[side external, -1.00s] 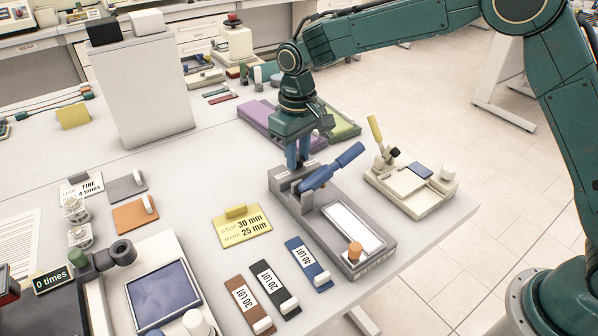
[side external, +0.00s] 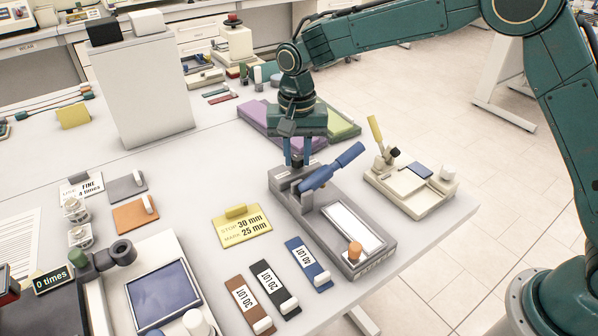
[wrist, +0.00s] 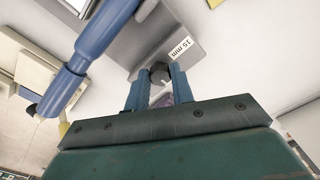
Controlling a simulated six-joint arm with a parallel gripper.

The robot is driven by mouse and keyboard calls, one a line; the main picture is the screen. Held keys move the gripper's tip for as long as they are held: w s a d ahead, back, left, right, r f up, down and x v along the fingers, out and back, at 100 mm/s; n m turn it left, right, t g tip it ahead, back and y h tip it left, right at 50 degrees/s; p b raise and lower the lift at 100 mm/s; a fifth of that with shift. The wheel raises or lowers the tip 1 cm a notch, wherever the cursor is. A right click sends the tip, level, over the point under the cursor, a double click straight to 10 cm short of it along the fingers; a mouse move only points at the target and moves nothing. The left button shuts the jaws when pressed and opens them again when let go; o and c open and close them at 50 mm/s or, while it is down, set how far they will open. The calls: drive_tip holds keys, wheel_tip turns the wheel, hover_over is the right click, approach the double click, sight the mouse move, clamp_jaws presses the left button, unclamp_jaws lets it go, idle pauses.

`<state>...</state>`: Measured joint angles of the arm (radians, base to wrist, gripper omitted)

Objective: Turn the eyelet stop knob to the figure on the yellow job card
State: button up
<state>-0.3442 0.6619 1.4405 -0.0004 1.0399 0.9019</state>
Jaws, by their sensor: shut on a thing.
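The yellow job card (side external: 243,230) lies left of the grey eyelet press (side external: 365,262) and reads STOP 30 mm, MARK 25 mm. The press has a blue lever (side external: 335,166). My gripper (side external: 298,163) points down at the press's far end. In the wrist view, the blue fingers of my gripper (wrist: 158,86) are shut on a dark stop knob (wrist: 159,72). A white label (wrist: 181,48) beside the knob reads 15 mm, upside down in that view.
The blue lever rises close to my gripper's right. A cream device (side external: 410,185) with a yellow lever stands to the right. Brown (side external: 248,303), black (side external: 275,288) and blue (side external: 308,262) lot tags lie in front. A purple tray (side external: 262,122) lies behind.

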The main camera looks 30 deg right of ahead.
sight(297, 158)
idle(0.3)
drive_tip(key=shift+r, duration=0.1)
drive_tip(key=o, duration=1)
wheel_tip(297, 158, up, 14)
idle(0.3)
